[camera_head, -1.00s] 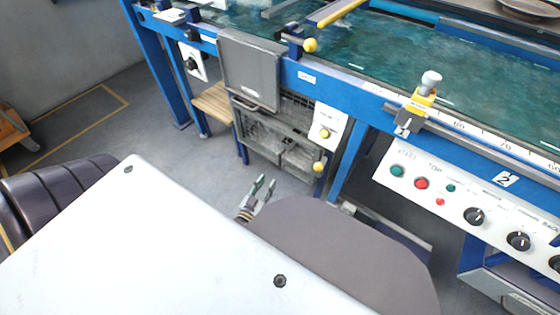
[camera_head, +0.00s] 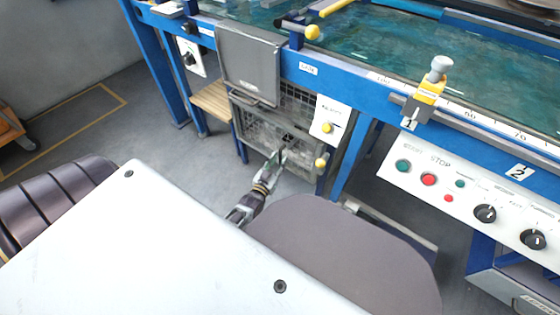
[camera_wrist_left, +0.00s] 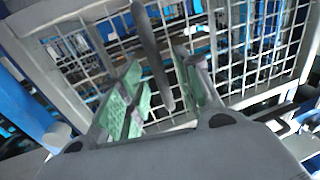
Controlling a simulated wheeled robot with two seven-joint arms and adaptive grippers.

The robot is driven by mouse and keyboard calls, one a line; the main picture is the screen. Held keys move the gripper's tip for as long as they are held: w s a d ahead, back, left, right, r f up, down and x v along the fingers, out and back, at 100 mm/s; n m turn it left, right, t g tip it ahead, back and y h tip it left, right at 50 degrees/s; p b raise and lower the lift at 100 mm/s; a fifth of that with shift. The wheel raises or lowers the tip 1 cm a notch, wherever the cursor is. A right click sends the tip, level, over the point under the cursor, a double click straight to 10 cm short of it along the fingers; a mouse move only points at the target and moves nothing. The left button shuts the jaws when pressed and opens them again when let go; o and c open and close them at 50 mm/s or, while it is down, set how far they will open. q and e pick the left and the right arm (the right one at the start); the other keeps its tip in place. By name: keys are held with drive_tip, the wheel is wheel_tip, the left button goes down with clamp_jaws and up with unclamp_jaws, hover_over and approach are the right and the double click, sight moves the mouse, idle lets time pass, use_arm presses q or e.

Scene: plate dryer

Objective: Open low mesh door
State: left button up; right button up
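The low mesh door (camera_head: 258,126) is a wire grid in a grey frame, low in the blue machine under a grey panel. It looks closed. My left gripper (camera_head: 277,156) is in front of its lower part. In the left wrist view the mesh door (camera_wrist_left: 258,40) fills the background. My left gripper (camera_wrist_left: 160,68) is open there, with green-padded fingers apart. A dark grey bar, which looks like the door's handle (camera_wrist_left: 150,50), runs between the fingers; I cannot tell whether they touch it. My right gripper is out of view.
A grey panel (camera_head: 250,66) with a handle hangs above the mesh. A white plate with a yellow knob (camera_head: 327,127) is to its right, and another yellow knob (camera_head: 321,163) is lower. A blue leg (camera_head: 350,160) stands at the right. A wooden shelf (camera_head: 213,101) is at the left.

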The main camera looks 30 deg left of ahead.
use_arm(q)
drive_tip(key=shift+w+a, duration=0.1)
drive_tip(key=shift+w, duration=0.85)
clamp_jaws()
